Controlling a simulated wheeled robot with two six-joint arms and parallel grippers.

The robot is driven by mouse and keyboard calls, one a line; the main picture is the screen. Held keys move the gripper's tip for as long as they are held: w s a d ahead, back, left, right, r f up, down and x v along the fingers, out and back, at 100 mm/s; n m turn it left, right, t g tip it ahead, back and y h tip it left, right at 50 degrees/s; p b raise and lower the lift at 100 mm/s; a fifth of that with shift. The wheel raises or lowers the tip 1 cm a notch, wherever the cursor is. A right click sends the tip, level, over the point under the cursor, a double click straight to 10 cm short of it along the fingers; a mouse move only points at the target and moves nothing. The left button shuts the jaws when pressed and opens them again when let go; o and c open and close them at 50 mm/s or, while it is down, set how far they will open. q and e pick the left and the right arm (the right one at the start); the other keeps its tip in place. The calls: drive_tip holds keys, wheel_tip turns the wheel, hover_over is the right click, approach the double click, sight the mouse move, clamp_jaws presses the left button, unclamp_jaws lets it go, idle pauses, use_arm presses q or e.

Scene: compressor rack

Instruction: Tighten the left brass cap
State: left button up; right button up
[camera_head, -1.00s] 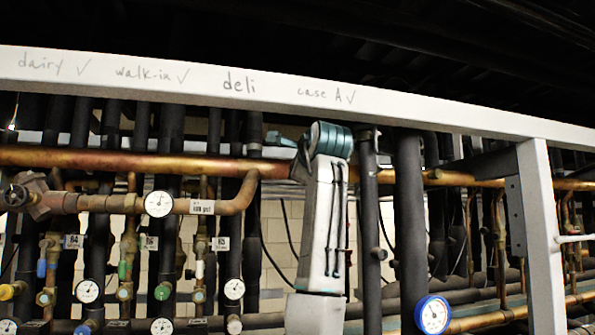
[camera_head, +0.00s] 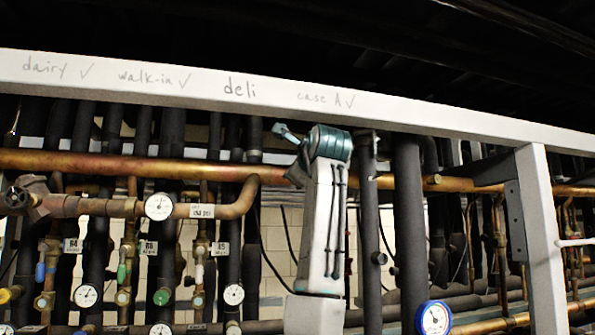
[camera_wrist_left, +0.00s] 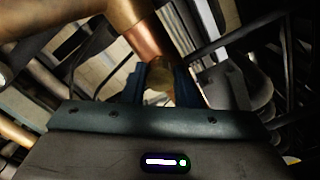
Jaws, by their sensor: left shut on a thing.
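In the left wrist view, a dull brass cap (camera_wrist_left: 160,76) sits at the end of a copper pipe (camera_wrist_left: 147,38). My left gripper (camera_wrist_left: 160,88) is shut on the cap, with one dark blue finger on each side of it. In the head view, an upright white and teal arm of mine (camera_head: 325,200) stands in front of the upper copper pipe (camera_head: 120,163). It hides the cap and most of the gripper there. Another brass end (camera_head: 432,180) shows to the right of the arm. My right gripper is not in view.
A white beam (camera_head: 240,90) with handwritten labels crosses above, and a white post (camera_head: 540,230) stands at the right. Dark insulated pipes (camera_head: 409,230) run close beside the arm. Several gauges, including a blue-rimmed one (camera_head: 433,318), and small valves crowd the lower part.

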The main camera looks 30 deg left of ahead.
use_arm(q)
drive_tip(key=shift+f, duration=0.2)
drive_tip(key=o, duration=0.9)
drive_tip(key=shift+c, duration=0.2)
drive_tip(key=shift+o, duration=0.7)
drive_tip(key=shift+d+r, duration=0.1)
drive_tip(key=b+v, duration=0.5)
drive_tip(key=v, duration=0.5)
drive_tip(key=shift+s+d, duration=0.15)
drive_tip(key=shift+d, duration=0.1)
